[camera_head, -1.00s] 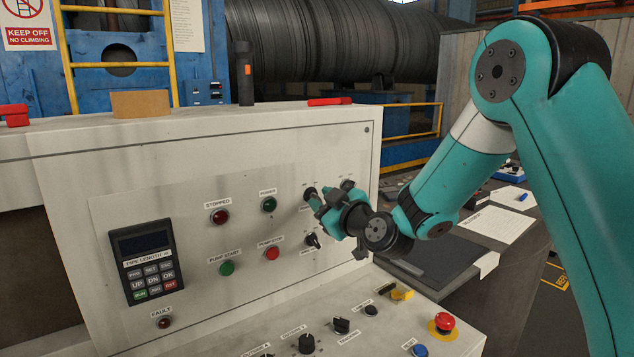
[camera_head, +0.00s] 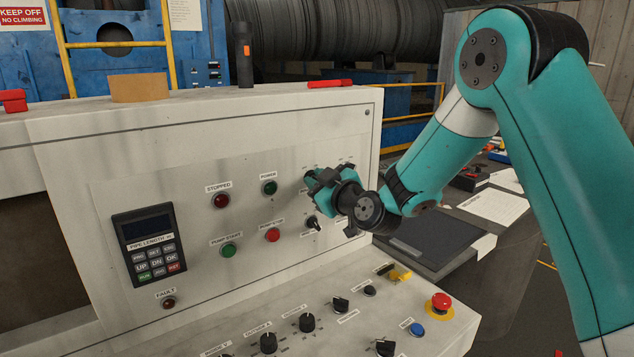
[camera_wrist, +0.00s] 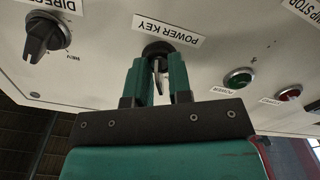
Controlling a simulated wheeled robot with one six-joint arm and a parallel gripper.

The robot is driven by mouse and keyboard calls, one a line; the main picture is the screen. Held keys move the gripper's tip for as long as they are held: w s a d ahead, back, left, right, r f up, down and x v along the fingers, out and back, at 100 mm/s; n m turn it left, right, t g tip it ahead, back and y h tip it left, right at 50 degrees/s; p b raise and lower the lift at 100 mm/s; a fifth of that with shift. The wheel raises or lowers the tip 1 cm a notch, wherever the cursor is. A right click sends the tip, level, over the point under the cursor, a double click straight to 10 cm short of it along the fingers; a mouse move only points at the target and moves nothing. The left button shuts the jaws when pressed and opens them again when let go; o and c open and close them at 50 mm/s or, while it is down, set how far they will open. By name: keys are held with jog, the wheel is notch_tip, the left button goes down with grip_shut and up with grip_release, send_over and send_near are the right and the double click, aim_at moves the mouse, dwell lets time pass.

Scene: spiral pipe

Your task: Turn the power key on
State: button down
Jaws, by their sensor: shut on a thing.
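The power key (camera_wrist: 157,68) shows in the wrist view in a round black switch (camera_wrist: 157,50), below the label "POWER KEY" (camera_wrist: 168,30), which appears upside down. My gripper (camera_wrist: 158,68) has its two teal fingers on either side of the key, shut on it. In the head view my gripper (camera_head: 318,180) is at the right part of the upright panel and hides the key. The green power lamp (camera_head: 269,188) is left of my gripper in the head view and looks dark; it also shows in the wrist view (camera_wrist: 240,77).
A black direction knob (camera_wrist: 45,38) sits beside the key in the wrist view. In the head view, another black knob (camera_head: 312,223) is just below my gripper. A red emergency button (camera_head: 440,302) and several knobs stand on the sloped desk in front.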

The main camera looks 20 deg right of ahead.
jog(key=m+b, duration=0.2)
jog(key=m, duration=0.3)
jog(key=shift+f+m, duration=0.1)
jog(key=shift+m, duration=0.3)
jog(key=m+b, duration=0.1)
jog(key=m, duration=0.4)
jog(key=shift+d+m, duration=0.15)
jog(key=shift+m, duration=0.15)
jog(key=c, duration=1.3)
grip_release()
